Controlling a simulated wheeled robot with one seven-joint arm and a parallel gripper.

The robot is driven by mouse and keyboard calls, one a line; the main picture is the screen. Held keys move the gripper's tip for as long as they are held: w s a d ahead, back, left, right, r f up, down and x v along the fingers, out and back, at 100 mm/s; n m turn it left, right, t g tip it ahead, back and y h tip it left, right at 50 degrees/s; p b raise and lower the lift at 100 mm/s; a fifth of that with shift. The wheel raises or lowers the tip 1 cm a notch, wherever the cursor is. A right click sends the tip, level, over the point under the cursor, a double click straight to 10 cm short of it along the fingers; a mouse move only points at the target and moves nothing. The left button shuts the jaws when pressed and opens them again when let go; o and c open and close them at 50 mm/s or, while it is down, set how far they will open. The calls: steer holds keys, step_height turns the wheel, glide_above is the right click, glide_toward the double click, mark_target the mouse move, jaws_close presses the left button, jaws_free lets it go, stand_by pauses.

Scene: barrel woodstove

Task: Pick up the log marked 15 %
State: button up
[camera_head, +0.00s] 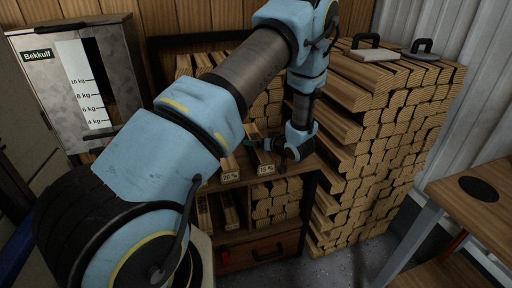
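The log marked 15 % (265,165) lies on top of a wooden shelf unit (308,170), its labelled end towards the camera. A second log, with a label that seems to read 20 % (230,174), lies to its left. My gripper (282,157) points down at the right side of the 15 % log, very close to it. I cannot tell whether it touches the log. The fingers are small and dark, and their opening is not clear. My arm hides the left part of the shelf top.
A tall stack of split logs (370,130) stands close on the right, with two handled blocks (372,52) on top. A metal cabinet marked Bekkulf (75,80) is at the left. A wooden table (475,195) is at the right edge. More logs fill the shelf below.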

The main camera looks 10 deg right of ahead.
steer(key=shift+r, duration=0.1)
jaws_close()
stand_by(0.8)
